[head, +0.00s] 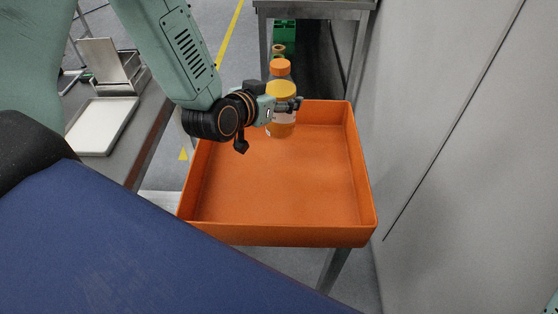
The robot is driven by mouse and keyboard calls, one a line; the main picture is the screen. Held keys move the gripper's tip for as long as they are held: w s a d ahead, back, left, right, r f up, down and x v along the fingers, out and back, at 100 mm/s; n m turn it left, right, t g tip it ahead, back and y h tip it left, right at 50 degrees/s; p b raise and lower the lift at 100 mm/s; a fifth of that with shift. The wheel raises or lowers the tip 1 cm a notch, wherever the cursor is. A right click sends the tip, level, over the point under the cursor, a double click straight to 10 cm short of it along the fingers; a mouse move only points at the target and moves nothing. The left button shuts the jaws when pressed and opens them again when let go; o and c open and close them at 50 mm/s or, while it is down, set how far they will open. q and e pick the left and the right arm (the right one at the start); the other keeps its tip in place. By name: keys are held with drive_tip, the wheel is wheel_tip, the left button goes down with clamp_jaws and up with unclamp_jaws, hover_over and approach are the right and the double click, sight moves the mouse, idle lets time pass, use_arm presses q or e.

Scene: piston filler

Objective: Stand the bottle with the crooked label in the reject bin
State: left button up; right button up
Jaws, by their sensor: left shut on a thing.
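My left gripper (285,104) is shut around the middle of a bottle (281,128). The bottle has an orange cap, a clear upper part and yellow-orange liquid. It looks upright. A pale label shows partly behind the fingers; I cannot tell how it sits. The reject bin (280,236) is a wide, shallow orange tray. The bottle overlaps the far part of the bin, near its far wall. I cannot tell whether its base touches the bin floor. No other bottle shows in the bin. My right gripper is not in view.
A table with a white tray (101,127) stands at the left. A metal table (312,5) is behind the bin, with a green crate (284,32) beyond. A grey wall panel (460,150) closes the right side. The bin's middle and near floor are clear.

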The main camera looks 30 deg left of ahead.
sight(279, 129)
use_arm(q)
drive_tip(key=f, duration=0.2)
drive_tip(key=f+b, duration=0.1)
drive_tip(key=f, duration=0.3)
drive_tip(key=shift+w+a, duration=0.25)
drive_tip(key=shift+w, duration=0.1)
drive_tip(key=shift+s+d+f+b, duration=0.15)
drive_tip(key=shift+s+f+b, duration=0.1)
drive_tip(key=shift+b, duration=0.1)
wheel_tip(279, 129, down, 3)
drive_tip(key=shift+f+b, duration=0.1)
drive_tip(key=shift+b, duration=0.4)
drive_tip(key=shift+w, duration=0.2)
drive_tip(key=shift+s, duration=0.1)
drive_tip(key=shift+s, duration=0.15)
drive_tip(key=o, duration=1.4)
drive_tip(key=shift+f, duration=0.1)
drive_tip(key=shift+o, duration=1.4)
drive_tip(key=shift+f, duration=0.1)
drive_tip(key=shift+o, duration=0.3)
